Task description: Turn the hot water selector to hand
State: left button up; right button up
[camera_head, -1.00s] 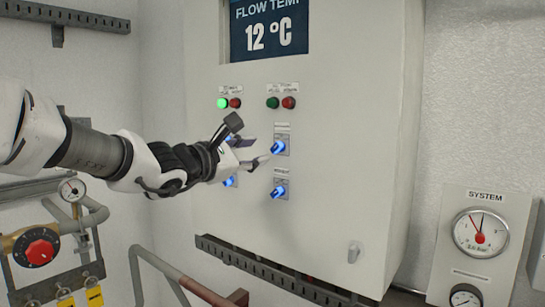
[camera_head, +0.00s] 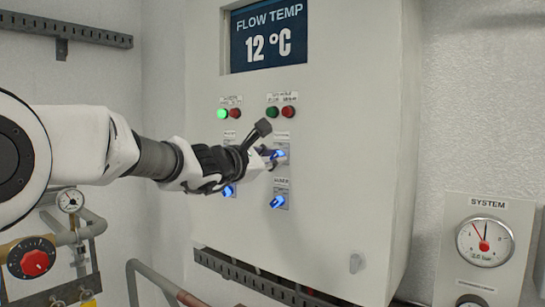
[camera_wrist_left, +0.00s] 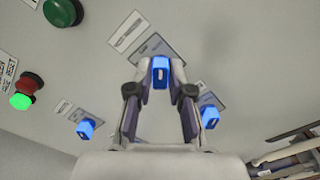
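Several blue selector knobs sit on the pale cabinet door; their labels are too small to read, so I cannot tell which is hot water. My left gripper (camera_head: 266,156) is at the upper right selector (camera_head: 278,154). In the left wrist view its two fingertips (camera_wrist_left: 161,70) are closed in on either side of that blue knob (camera_wrist_left: 160,74) and appear to touch it. The lower right selector (camera_head: 279,202) and the lower left selector (camera_head: 228,190) are free. The upper left selector is hidden behind my gripper. My right gripper is out of view.
Above the selectors are a lit green lamp (camera_head: 222,114), a red lamp (camera_head: 236,114), and a dark green and red pair (camera_head: 280,112). A display (camera_head: 268,36) reads 12 °C. Pipes and a red dial (camera_head: 34,262) are lower left; a gauge panel (camera_head: 484,243) is right.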

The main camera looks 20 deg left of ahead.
pick_arm(q)
jog(key=shift+n, duration=0.4)
grip_shut()
jog(key=n+b, duration=0.2)
jog(key=n, duration=1)
jog(key=shift+n, duration=0.4)
jog(key=n+p, duration=0.1)
jog(key=n, duration=0.3)
jog(key=shift+f, duration=0.1)
jog(key=shift+n, duration=0.3)
